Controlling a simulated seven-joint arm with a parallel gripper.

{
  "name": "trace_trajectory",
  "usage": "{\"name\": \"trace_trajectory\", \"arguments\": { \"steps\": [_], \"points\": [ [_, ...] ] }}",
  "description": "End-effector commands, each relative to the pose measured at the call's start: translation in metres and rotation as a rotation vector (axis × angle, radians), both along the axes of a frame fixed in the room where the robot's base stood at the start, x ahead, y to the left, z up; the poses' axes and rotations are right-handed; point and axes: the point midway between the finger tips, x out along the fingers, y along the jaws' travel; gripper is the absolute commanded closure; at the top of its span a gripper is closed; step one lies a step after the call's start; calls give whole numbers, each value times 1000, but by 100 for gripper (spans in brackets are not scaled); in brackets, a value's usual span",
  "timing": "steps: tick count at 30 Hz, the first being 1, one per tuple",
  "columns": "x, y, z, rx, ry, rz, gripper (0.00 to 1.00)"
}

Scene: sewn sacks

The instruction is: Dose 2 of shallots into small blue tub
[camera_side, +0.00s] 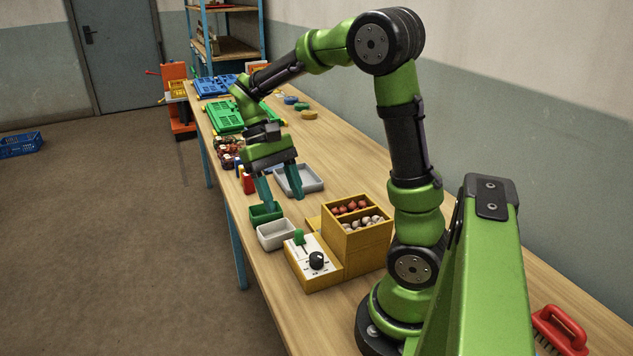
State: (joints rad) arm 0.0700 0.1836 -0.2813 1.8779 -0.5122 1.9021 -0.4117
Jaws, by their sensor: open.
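A yellow box (357,246) with two open compartments stands beside my arm's base. Its rear compartment holds reddish round pieces (350,208), which look like shallots; the front one holds paler pieces (363,223). A white panel (312,263) with a green lever (299,237) and a black knob (316,260) is on its left. My gripper (282,195) is open, pointing down with nothing between its fingers, over the area of a small green tub (265,213) and a grey tray (310,180). A bit of blue shows behind the gripper; I cannot tell whether it is the small blue tub.
A pale grey tub (276,235) stands in front of the green tub. Small jars and packets (228,150) line the left table edge. Green (225,117) and blue crates lie farther back. A red brush (560,330) lies at the near right. The table's right side is mostly clear.

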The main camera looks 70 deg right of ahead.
Motion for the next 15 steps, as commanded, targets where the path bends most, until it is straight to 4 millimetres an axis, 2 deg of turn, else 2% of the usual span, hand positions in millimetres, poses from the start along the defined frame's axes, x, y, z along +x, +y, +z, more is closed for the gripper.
{"name": "trace_trajectory", "arguments": {
  "steps": [1,6,10,15],
  "points": [
    [4,26,-18,-11,74,118,42],
    [-8,93,-69,-99,321,544,42],
    [-30,130,-103,-203,522,902,42],
    [-58,159,-137,-376,798,1353,42]
  ]
}}
